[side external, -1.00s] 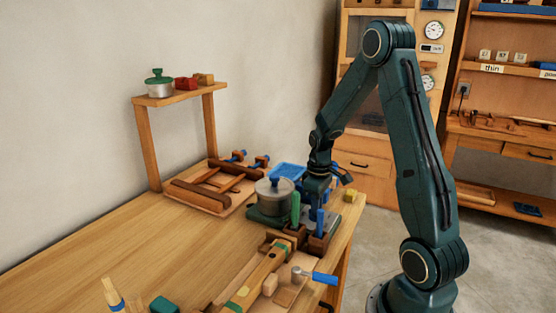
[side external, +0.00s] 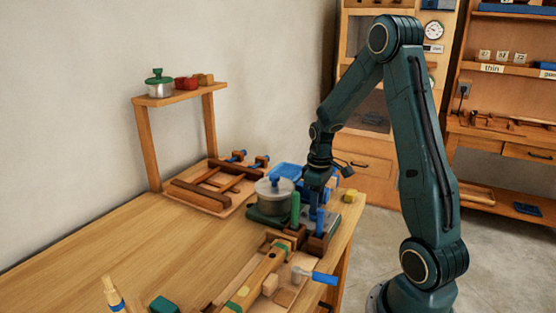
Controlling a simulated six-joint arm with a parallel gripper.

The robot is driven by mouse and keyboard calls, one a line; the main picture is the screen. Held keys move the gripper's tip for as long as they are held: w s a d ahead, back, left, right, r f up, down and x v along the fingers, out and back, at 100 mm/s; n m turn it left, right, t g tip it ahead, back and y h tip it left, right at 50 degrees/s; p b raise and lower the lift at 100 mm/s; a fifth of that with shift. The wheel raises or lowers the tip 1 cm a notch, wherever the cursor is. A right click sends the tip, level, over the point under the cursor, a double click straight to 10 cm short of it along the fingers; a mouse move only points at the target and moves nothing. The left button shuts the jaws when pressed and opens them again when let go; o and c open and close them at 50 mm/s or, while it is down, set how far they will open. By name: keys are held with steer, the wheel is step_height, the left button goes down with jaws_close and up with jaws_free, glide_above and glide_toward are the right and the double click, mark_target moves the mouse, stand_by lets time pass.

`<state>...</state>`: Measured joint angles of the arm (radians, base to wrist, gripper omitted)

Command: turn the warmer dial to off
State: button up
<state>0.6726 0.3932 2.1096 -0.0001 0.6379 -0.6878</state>
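The warmer looks to be the dark green base (side external: 262,219) on the bench, with a lidded grey metal pot (side external: 272,195) with a blue knob on it. I cannot make out the warmer dial; it is too small or hidden near my gripper. My gripper (side external: 316,192) points down just right of the pot, over the far right part of the bench, close to upright green and blue handles. Its fingers are too small and dark to tell whether they are open or shut.
The green handle (side external: 295,207) and a blue handle (side external: 320,220) stand close below my gripper. A wooden tray (side external: 203,200) with frame parts lies behind left. A clamped wooden bar (side external: 262,272) is in front. The bench's left middle is clear.

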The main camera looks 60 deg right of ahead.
mark_target(315, 215)
step_height(315, 215, up, 12)
stand_by(0.5)
steer(key=shift+f, duration=0.1)
steer(key=s+a+r+t+h, duration=0.1)
steer(key=s+a+r, duration=0.15)
steer(key=a, duration=0.45)
steer(key=s+a+r+t, duration=0.1)
steer(key=a+r+t, duration=0.1)
steer(key=a+r, duration=0.35)
steer(key=s+a+t+y, duration=0.1)
steer(key=s+a+t, duration=0.1)
steer(key=s+a, duration=0.6)
steer(key=a, duration=0.3)
steer(key=shift+f+t, duration=0.3)
steer(key=shift+f, duration=0.05)
